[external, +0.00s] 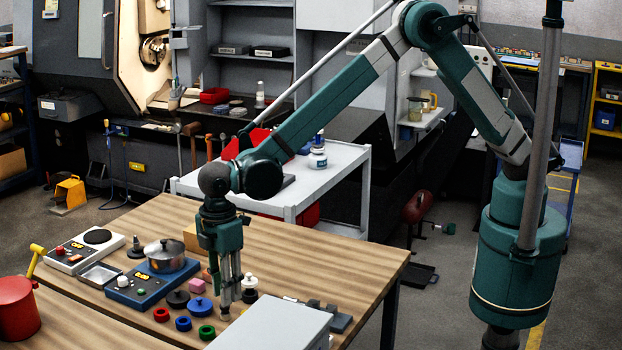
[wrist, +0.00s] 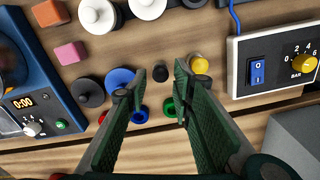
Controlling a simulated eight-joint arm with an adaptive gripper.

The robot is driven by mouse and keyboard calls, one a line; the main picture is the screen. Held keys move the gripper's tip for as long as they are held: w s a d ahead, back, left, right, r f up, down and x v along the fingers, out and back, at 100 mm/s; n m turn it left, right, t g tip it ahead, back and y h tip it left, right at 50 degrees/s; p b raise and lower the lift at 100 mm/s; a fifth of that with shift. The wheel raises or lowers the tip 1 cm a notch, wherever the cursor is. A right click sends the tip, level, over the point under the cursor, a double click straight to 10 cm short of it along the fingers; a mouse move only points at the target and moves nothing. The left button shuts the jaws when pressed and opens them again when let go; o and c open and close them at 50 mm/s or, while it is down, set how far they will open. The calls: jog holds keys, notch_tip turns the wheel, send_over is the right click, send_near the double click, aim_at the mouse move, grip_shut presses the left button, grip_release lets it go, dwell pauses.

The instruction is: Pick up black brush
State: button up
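In the wrist view a small black round piece (wrist: 160,73), which may be the black brush, stands on the wooden table between and just beyond my fingertips. My gripper (wrist: 157,79) is open, with nothing between its fingers. In the external view my gripper (external: 228,298) points straight down, low over the table among small parts. I cannot pick out the small black piece there; the fingers may hide it.
A gold cylinder (wrist: 199,64) stands just right of the black piece. A blue disc (wrist: 120,78), a black knobbed disc (wrist: 88,92) and a green ring (wrist: 169,107) lie close by. A grey box (external: 275,325) and a pot (external: 165,256) flank the area.

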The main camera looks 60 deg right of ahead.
aim_at(225, 311)
jog(key=shift+f, duration=0.2)
jog(key=shift+a+f, duration=0.2)
jog(key=shift+f, duration=2.35)
jog(key=c, duration=0.6)
